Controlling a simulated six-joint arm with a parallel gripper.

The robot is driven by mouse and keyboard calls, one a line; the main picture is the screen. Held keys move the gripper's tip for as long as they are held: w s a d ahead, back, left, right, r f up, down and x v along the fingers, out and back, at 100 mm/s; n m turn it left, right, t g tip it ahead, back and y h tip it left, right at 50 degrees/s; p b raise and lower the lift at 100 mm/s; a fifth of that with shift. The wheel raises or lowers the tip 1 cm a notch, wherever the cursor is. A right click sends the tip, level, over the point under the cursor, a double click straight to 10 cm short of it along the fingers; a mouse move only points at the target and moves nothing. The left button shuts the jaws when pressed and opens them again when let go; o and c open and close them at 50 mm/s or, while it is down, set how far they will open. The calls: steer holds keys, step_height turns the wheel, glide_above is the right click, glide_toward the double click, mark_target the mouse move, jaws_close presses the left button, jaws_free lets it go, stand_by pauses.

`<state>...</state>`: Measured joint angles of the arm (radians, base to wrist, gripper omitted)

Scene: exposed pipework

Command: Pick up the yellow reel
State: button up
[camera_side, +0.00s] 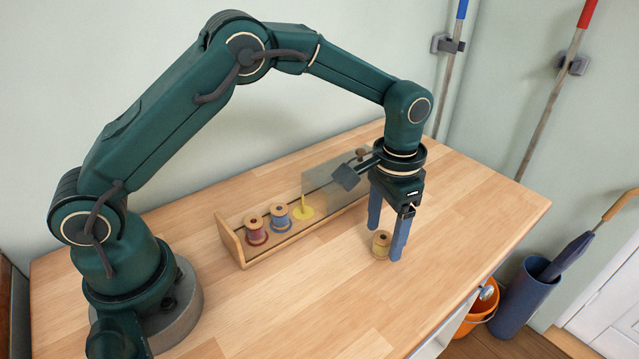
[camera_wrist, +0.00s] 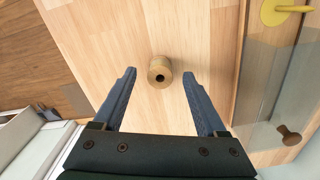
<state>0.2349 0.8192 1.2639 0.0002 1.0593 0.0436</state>
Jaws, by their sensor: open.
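The yellow reel (camera_side: 381,244) stands upright on the wooden table, a small spool with pale wooden ends. My gripper (camera_side: 385,247) points down over it with its blue fingers open, and the reel shows between the fingertips. In the wrist view the reel (camera_wrist: 160,70) is seen from above, roughly centred in the gap, with the fingertips (camera_wrist: 159,75) to either side and a gap visible on each side. Nothing is held. How far down the fingers reach beside the reel is hard to tell.
A wooden rack (camera_side: 233,244) behind holds a red reel (camera_side: 255,230), a blue reel (camera_side: 280,217) and an empty yellow peg with a yellow disc (camera_side: 304,212). A translucent cover (camera_side: 330,183) with a dark knob (camera_wrist: 290,135) stands over its right part. The table front is clear.

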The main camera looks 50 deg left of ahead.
steer(key=shift+f, duration=1.05)
jaws_close()
steer(key=shift+r, duration=0.1)
steer(key=shift+r, duration=0.45)
steer(key=r, duration=0.3)
steer(key=shift+a+r, duration=0.35)
steer(key=shift+a, duration=0.05)
steer(key=a+r, duration=0.2)
steer(key=a, duration=0.1)
steer(key=s+a+r, duration=0.1)
steer(key=a+r, duration=0.1)
steer(key=a, duration=0.1)
steer(key=s+a+r, duration=0.1)
steer(key=a+r, duration=0.1)
steer(key=a, duration=0.2)
steer(key=shift+s+a, duration=0.1)
steer(key=shift+s+a+r, duration=0.35)
steer(key=shift+s+a, duration=0.15)
steer(key=shift+a, duration=0.15)
steer(key=shift+s+a+r, duration=0.3)
steer(key=shift+s+a, duration=0.25)
steer(key=shift+a, duration=0.1)
steer(key=shift+s+a+r, duration=0.35)
steer(key=shift+s+a, duration=0.15)
steer(key=shift+a, duration=0.15)
